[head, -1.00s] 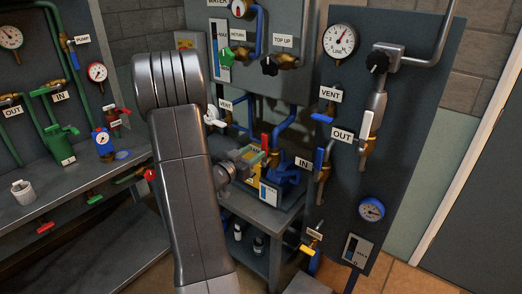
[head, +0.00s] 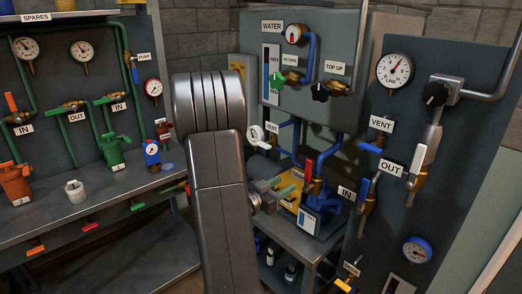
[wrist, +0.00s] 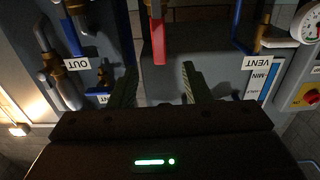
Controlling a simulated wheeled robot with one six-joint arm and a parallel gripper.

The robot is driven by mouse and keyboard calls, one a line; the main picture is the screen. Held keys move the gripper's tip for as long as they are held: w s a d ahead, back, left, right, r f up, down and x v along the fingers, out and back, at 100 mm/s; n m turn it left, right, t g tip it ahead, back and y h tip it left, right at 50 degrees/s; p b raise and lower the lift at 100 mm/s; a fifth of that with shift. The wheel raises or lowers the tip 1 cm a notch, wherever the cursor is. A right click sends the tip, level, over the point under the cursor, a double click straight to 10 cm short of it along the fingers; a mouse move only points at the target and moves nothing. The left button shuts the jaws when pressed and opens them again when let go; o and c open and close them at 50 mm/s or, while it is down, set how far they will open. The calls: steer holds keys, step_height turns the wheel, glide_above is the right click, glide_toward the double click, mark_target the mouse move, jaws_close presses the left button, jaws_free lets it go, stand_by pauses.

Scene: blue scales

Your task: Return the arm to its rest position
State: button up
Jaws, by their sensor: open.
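My grey arm (head: 222,190) stands upright in the middle of the head view and hides part of the bench and panels behind it. My gripper (wrist: 160,85) shows in the wrist view with its two green ridged fingers apart and nothing between them.
A panel with a gauge (head: 394,70) and OUT valve stands at the right. The WATER panel (head: 335,105) is behind my arm. A blue pump (head: 328,203) is close to my gripper.

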mark_target(309, 173)
steer(key=p+x, duration=0.2)
steer(key=x, duration=1.1)
steer(key=shift+s, duration=0.1)
steer(key=b+v, duration=0.2)
steer(key=v, duration=1.2)
steer(key=p+x, duration=0.2)
steer(key=x, duration=1.2)
steer(key=shift+d+f+b, duration=0.15)
steer(key=shift+f+b, duration=0.05)
steer(key=shift+b, duration=0.1)
steer(key=shift+s+d+r+m+b, duration=0.15)
steer(key=shift+s+m+b, duration=0.25)
steer(key=shift+m, duration=0.5)
steer(key=shift+s, duration=0.1)
